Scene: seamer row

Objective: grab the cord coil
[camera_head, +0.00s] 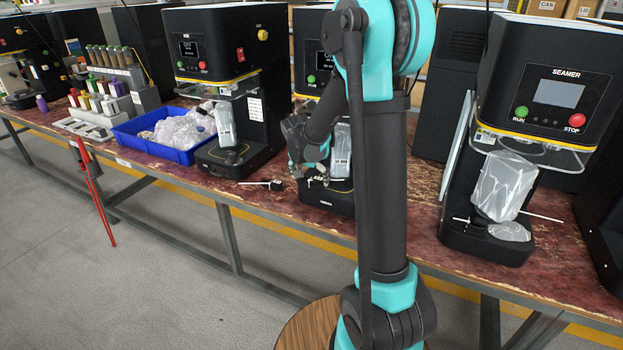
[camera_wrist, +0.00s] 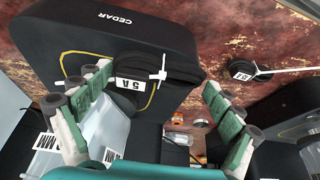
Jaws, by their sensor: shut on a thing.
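A black cord coil (camera_wrist: 182,71) with a white tie and a "5A" label shows in the wrist view. It sits between the green-padded fingers of my gripper (camera_wrist: 156,82), which is shut on it. It is over the black machine base marked CEDAR (camera_wrist: 75,38). In the head view my gripper (camera_head: 312,165) is at the middle seamer, and the held coil is too small and covered to make out clearly there. A second black coil (camera_wrist: 241,70), also marked 5A with a white tie, lies on the table; it also shows in the head view (camera_head: 276,185).
A seamer (camera_head: 232,80) stands left of my gripper and another seamer (camera_head: 545,85) stands at right. A blue bin (camera_head: 172,152) of clear bags is farther left. The worn red tabletop (camera_head: 410,215) has bare room between the machines.

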